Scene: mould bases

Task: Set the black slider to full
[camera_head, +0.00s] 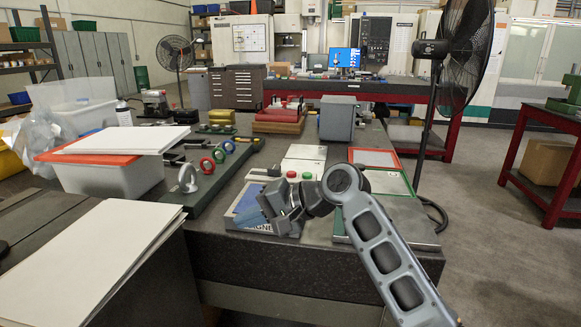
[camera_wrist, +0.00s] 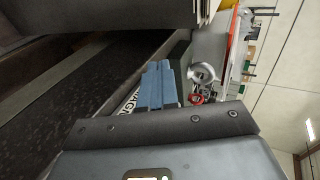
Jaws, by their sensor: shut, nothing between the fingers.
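My gripper (camera_head: 270,206) is shut and empty at the near edge of the workbench.
A dark rail with lifting eyes (camera_head: 189,180) and a white bin with an orange lid (camera_head: 108,178) stand to the left. White sheets (camera_head: 85,262) lie at the near left. A green-framed plate (camera_head: 389,182) lies right.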

